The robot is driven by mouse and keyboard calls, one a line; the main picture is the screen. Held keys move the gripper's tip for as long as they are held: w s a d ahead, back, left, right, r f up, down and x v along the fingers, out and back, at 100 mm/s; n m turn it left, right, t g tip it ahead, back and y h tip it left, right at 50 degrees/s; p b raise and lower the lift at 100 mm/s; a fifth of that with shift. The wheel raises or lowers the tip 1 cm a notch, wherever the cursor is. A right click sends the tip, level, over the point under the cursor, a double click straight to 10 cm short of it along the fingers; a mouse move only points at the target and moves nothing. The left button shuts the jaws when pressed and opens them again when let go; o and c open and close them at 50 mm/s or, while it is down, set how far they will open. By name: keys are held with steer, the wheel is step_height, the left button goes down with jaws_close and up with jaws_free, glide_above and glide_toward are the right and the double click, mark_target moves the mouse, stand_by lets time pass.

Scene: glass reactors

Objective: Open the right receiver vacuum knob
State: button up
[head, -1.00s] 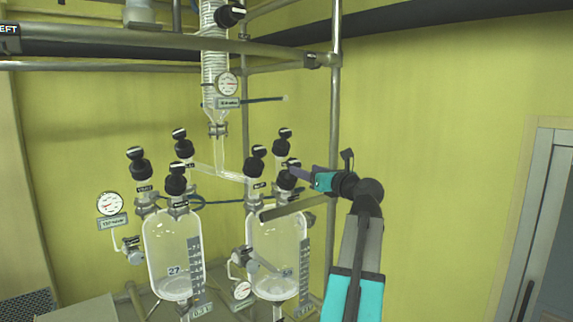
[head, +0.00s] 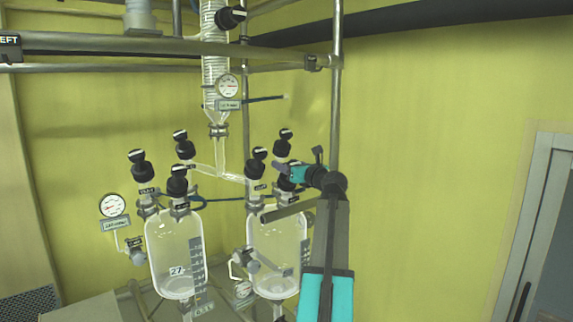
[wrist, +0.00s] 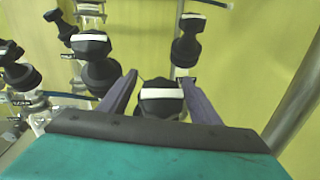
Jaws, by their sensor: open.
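The right receiver (head: 278,240) is a clear glass vessel with several black knobs with white bars on top. Its left knob (head: 258,158) and its back knob (head: 283,142) are clear of my gripper. My gripper (head: 280,169) is open at its front right knob (head: 288,184), which it partly hides in the head view. In the wrist view my gripper (wrist: 160,78) has one purple finger on each side of this black knob (wrist: 162,98). I cannot tell whether the fingers touch it. The knob's lower part is hidden, and labels are too small to read.
The left receiver (head: 176,255) stands beside it with its own black knobs (head: 178,181). A vertical metal pole (head: 336,120) rises close to my gripper on the right. A gauge (head: 228,86) and glass column (head: 216,60) are above. The yellow wall at right is clear.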

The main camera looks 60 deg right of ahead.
steer(key=shift+w+d, duration=0.1)
steer(key=shift+w, duration=0.15)
steer(key=c, duration=1.1)
steer(key=shift+o, duration=0.2)
steer(key=shift+f, duration=0.1)
steer(key=shift+n+y+b, duration=0.45)
steer(key=shift+n+y, duration=0.05)
steer(key=shift+n, duration=0.2)
